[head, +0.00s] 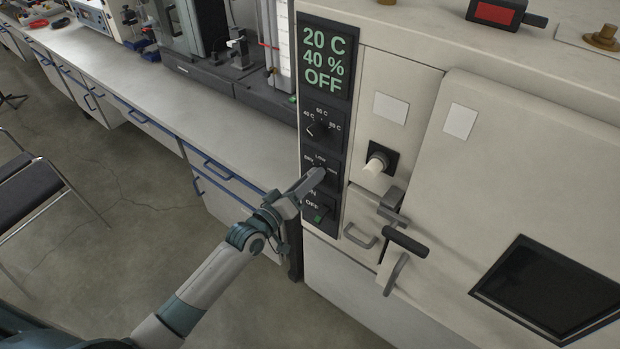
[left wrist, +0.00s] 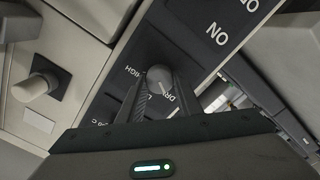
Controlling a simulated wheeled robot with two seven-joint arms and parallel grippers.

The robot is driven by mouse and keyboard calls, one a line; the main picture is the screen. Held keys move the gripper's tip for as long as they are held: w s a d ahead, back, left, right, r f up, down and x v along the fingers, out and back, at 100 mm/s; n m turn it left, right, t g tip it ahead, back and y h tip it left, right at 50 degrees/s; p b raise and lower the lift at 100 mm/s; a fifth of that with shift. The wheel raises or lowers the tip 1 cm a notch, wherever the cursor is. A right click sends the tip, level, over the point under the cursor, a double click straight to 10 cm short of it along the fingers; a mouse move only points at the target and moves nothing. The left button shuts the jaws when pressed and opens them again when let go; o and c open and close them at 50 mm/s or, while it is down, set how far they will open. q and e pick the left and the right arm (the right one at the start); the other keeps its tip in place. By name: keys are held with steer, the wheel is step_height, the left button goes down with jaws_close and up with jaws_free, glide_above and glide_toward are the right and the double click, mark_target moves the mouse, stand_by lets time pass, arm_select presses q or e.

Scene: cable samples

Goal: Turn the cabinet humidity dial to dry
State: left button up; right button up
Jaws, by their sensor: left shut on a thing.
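The humidity dial (head: 321,172) is a round grey knob on the cabinet's dark control panel, below the temperature dial. My left gripper (head: 316,178) reaches it from the lower left and is shut on it. In the left wrist view the dial (left wrist: 158,77) sits between the two dark fingers of the left gripper (left wrist: 160,86). Lettering for DRY and HIGH shows on opposite sides of the knob there, and LOW shows above it in the head view. The fingers hide part of the dial, and I cannot tell where it points. My right gripper is not in view.
The display (head: 324,60) reads 20 C, 40 % and OFF. The temperature dial (head: 318,128) is just above, and the ON/OFF switch (head: 318,213) just below. A pale knob (head: 376,163) and a door handle (head: 404,244) stick out to the right. A bench (head: 170,110) stands left.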

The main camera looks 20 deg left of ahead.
arm_select(q)
steer(key=o, duration=1)
steer(key=shift+o, duration=0.2)
steer(key=b+v, duration=0.4)
steer(key=v, duration=1.3)
steer(key=shift+s+b, duration=0.2)
steer(key=shift+b, duration=0.2)
steer(key=shift+a+f, duration=0.1)
steer(key=shift+a, duration=0.05)
